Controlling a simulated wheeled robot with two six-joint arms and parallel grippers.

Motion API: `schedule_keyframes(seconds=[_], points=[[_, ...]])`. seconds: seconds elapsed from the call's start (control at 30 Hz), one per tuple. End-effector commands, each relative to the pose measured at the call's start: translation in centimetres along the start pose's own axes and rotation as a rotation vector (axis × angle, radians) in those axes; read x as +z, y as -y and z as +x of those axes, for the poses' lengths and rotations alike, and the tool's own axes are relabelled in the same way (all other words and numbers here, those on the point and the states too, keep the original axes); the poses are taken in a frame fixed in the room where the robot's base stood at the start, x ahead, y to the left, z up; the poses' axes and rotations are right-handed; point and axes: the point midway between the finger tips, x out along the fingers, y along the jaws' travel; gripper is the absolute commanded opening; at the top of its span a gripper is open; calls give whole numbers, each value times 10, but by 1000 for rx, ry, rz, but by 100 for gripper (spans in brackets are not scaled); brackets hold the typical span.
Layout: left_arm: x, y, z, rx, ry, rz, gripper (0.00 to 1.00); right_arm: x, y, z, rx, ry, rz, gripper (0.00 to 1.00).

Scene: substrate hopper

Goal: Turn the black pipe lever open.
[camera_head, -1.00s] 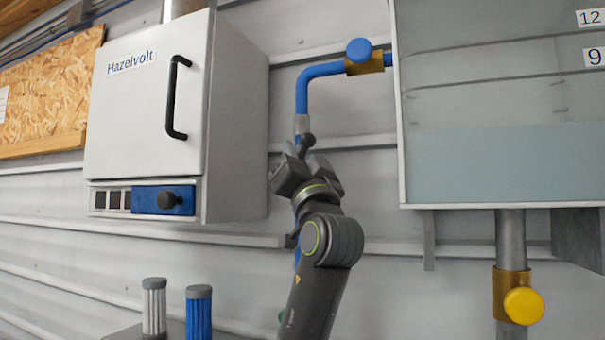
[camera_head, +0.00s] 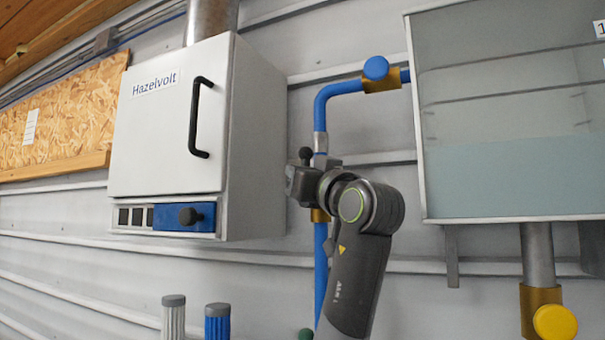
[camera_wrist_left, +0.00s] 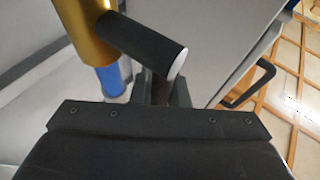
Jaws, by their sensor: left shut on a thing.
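The black pipe lever (camera_wrist_left: 145,42) shows in the wrist view as a dark cylinder with a pale end. It sticks out from a brass valve collar (camera_wrist_left: 84,30) on a blue pipe (camera_wrist_left: 110,80). My left gripper (camera_wrist_left: 163,90) is shut on the lever near its pale end; the fingertips are partly hidden behind it. In the head view my left gripper (camera_head: 304,184) is in front of the blue pipe (camera_head: 321,265) and points left. The brass collar (camera_head: 320,215) is partly covered there, and the lever is not clearly seen. My right gripper is not in view.
The white Hazelvolt cabinet (camera_head: 165,110) stands close left of my gripper. A glass-fronted tank (camera_head: 510,190) is on the right. A blue knob (camera_head: 376,68) sits above, a yellow knob (camera_head: 555,322) lower right. Two ridged cylinders stand at the bottom left.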

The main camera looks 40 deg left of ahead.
Motion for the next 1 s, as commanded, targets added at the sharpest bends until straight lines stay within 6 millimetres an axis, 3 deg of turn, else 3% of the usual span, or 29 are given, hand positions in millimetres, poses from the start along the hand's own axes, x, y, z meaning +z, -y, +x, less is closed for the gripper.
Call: schedule_keyframes(seconds=[0.3,0.33,0.5,0.8,1.0], points=[[2,0,0,0,6,0,0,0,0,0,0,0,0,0],[2,0,0,0,6,0,17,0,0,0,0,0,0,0],[1,0,0,0,4,0,36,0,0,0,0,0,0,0],[1,0,-2,1,2,-1,36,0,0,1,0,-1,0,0],[4,-1,-30,5,2,-4,36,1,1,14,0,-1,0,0]])
